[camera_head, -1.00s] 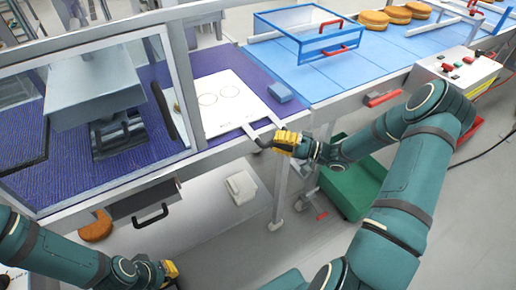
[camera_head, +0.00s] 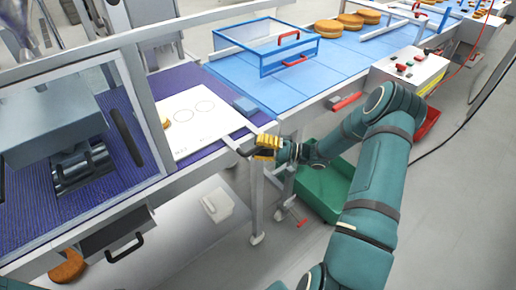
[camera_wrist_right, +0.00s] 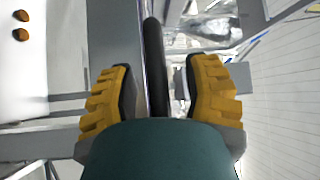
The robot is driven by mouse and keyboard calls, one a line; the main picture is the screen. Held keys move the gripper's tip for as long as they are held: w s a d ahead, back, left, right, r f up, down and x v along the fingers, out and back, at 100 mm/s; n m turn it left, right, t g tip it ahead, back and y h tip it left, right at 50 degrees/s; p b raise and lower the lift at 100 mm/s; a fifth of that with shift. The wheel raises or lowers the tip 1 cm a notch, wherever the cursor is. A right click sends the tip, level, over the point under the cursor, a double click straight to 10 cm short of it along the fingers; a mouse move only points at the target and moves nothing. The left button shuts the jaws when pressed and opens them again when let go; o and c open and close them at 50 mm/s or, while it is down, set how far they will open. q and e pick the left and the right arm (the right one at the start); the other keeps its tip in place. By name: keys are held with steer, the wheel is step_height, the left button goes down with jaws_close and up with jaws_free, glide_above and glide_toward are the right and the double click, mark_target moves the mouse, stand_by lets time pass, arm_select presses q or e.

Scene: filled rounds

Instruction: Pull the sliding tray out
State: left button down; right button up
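The sliding tray (camera_head: 205,137) is a white board with two circle outlines, lying on the purple table top in the head view. Grey handle arms (camera_head: 238,146) reach out from its front edge. My right gripper (camera_head: 266,147), with yellow fingers, is at the outer end of this handle. In the right wrist view a dark handle bar (camera_wrist_right: 154,65) runs between the fingers (camera_wrist_right: 160,92) of this gripper. Gaps show on both sides of the bar, so the fingers are open around it. My left gripper is out of view.
A brown round (camera_head: 166,123) shows at the tray's left edge, partly behind the frame of a clear guard. A blue block (camera_head: 244,105) lies beside the tray. A drawer with a black handle (camera_head: 125,247) hangs below. A green crate (camera_head: 325,192) stands under the table.

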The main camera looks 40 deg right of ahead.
steer(key=shift+s+f, duration=0.1)
steer(key=shift+s, duration=0.05)
steer(key=v, duration=1.2)
stand_by(0.4)
